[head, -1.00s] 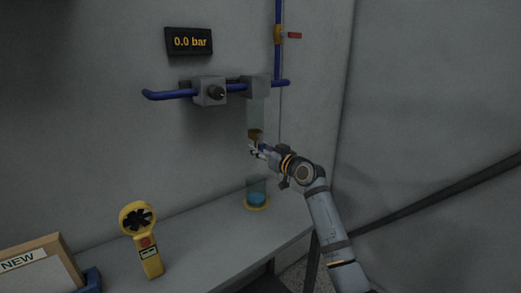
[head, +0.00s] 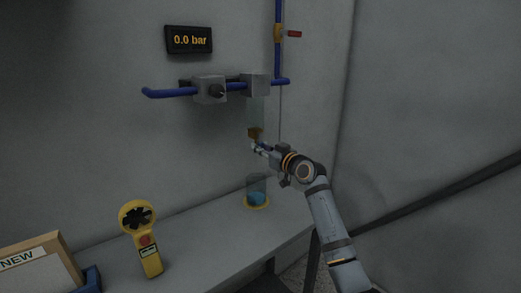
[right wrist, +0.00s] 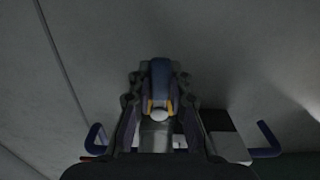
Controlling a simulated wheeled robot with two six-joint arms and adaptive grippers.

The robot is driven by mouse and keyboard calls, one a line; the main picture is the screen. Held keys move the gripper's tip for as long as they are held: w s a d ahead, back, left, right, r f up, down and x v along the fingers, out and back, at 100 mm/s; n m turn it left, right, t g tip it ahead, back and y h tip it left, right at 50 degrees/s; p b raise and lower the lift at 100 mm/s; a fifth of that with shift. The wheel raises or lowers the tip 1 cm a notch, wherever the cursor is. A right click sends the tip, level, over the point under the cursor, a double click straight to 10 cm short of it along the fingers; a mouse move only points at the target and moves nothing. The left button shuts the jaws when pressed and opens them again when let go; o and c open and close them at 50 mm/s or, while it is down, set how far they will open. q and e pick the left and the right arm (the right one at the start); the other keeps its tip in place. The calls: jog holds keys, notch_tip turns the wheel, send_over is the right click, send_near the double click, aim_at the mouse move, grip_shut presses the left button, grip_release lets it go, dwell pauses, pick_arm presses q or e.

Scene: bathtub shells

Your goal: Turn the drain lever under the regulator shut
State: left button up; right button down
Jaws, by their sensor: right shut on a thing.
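The regulator (head: 210,90) is a grey block with a black knob on the blue wall pipe. To its right a grey housing (head: 255,86) carries a clear bowl (head: 256,110), with a brass drain fitting (head: 254,133) at its bottom. My right gripper (head: 259,149) is just under the fitting, shut on the drain lever. In the right wrist view, the dark blue lever (right wrist: 160,78) lies between the fingers. The gripper hides much of the lever in the head view, so its exact angle is hard to tell. My left gripper is not in view.
A clear cup (head: 256,184) with blue liquid stands on the bench below the gripper. A yellow fan meter (head: 139,235) and a framed board (head: 38,265) are at the left. A display (head: 189,41) reads 0.0 bar. A red-handled valve (head: 293,34) is above.

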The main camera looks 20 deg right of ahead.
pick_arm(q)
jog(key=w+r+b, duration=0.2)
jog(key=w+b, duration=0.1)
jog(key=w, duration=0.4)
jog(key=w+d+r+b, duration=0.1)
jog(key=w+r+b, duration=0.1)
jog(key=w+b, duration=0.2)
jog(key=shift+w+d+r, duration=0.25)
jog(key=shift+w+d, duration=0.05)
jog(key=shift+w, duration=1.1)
pick_arm(e)
jog(key=shift+w+d+r+n, duration=0.25)
jog(key=shift+d+r+n, duration=0.45)
jog(key=shift+n, duration=2.25)
jog(key=shift+w+d+r+n, duration=0.25)
jog(key=shift+d+r+n, duration=0.4)
jog(key=shift+n, duration=2.25)
jog(key=shift+w+d+r+n, duration=0.25)
jog(key=shift+d+r+n, duration=0.4)
jog(key=shift+n, duration=2.3)
jog(key=shift+r, duration=0.1)
jog(key=c, duration=1.2)
grip_release()
